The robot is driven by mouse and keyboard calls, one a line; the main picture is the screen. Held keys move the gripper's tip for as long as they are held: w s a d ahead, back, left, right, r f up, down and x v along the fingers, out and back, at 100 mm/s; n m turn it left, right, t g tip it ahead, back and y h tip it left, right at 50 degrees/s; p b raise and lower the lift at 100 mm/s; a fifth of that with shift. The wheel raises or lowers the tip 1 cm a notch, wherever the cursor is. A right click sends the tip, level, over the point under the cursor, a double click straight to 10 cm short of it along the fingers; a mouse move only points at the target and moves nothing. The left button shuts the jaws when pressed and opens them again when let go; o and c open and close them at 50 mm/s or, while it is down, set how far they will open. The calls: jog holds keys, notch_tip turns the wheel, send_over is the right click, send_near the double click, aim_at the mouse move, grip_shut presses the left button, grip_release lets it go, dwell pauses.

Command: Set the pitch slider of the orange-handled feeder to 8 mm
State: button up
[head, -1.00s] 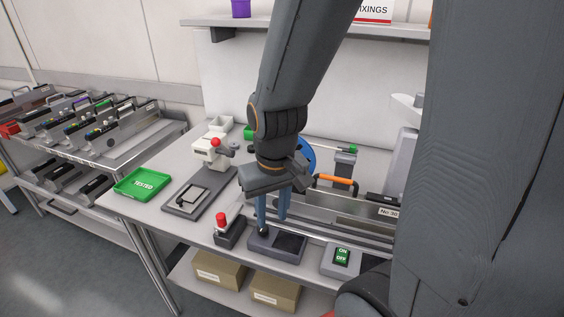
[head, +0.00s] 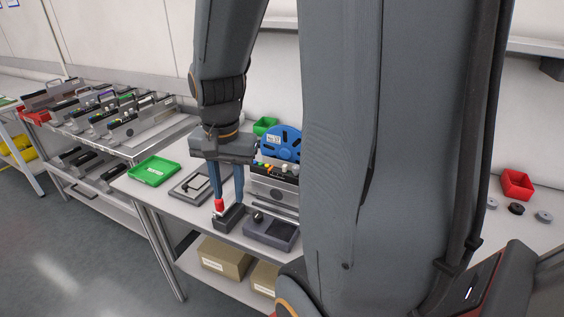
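The feeder (head: 272,187) with a blue reel (head: 282,142) stands on the bench, partly behind my arm. A row of small coloured knobs (head: 274,166) runs along it under the reel.
A green TESTED tray (head: 153,170) and a grey fixture plate (head: 184,195) lie to the left. A trolley (head: 130,150) with several feeders stands farther left. A red bin (head: 517,184) stands at right.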

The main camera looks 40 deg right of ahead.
jog(key=w+d+r+m, duration=0.1)
jog(key=d+r+m, duration=0.3)
jog(key=d+m, duration=0.5)
notch_tip(320, 180, up, 4)
jog(key=m+g+b, duration=0.1)
jog(key=m, duration=1.1)
send_over(286, 166)
jog(key=shift+r, duration=0.15)
jog(key=shift+f, duration=0.2)
jog(key=shift+f+p, duration=0.65)
jog(key=shift+f, duration=2.95)
grip_shut()
